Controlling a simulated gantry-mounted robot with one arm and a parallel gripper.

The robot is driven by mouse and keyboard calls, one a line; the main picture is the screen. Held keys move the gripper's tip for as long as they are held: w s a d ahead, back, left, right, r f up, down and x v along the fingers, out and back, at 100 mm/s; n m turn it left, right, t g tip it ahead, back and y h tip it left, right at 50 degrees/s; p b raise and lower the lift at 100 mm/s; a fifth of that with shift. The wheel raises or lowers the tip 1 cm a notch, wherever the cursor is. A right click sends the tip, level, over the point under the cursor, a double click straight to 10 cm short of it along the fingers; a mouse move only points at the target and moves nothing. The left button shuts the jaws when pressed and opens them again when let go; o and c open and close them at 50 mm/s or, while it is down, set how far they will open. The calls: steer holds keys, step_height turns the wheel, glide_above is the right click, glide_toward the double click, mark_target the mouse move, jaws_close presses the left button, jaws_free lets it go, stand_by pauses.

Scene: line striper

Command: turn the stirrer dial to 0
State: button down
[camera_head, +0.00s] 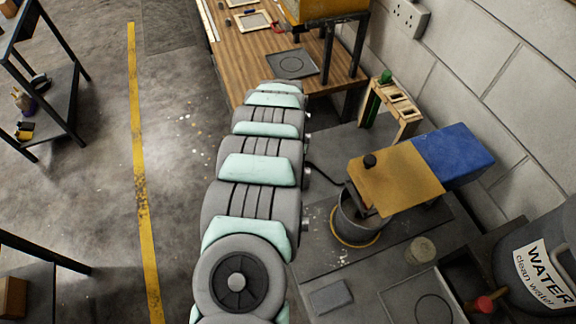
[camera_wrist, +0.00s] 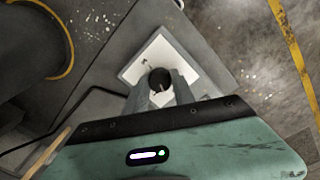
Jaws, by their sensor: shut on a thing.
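The stirrer dial (camera_wrist: 159,78) is a round black knob with a pale line on it, on a white plate (camera_wrist: 131,73) in the wrist view. My gripper (camera_wrist: 160,92) is shut on the dial, with one grey finger on each side. A small mark shows on the plate up and left of the dial; I cannot read any numbers. The stirrer (camera_head: 398,178), with an orange top and black knob, stands over a dark bucket (camera_head: 352,222) in the head view. There, my arm hides my gripper and the dial.
A black cable (camera_wrist: 75,115) runs beside the plate. A blue box (camera_head: 455,155) adjoins the stirrer. A small jar (camera_head: 420,250) and a water container (camera_head: 540,262) stand at the right. A wooden bench (camera_head: 238,58) is at the back.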

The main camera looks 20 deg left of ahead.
steer(key=shift+n+b, duration=0.4)
steer(key=shift+n, duration=1.8)
steer(key=c, duration=1.1)
jaws_free()
steer(key=shift+o, duration=0.2)
steer(key=shift+r, duration=0.1)
step_height(320, 180, up, 11)
steer(key=p, duration=0.5)
steer(key=shift+s+a+f, duration=0.1)
steer(key=shift+f, duration=0.15)
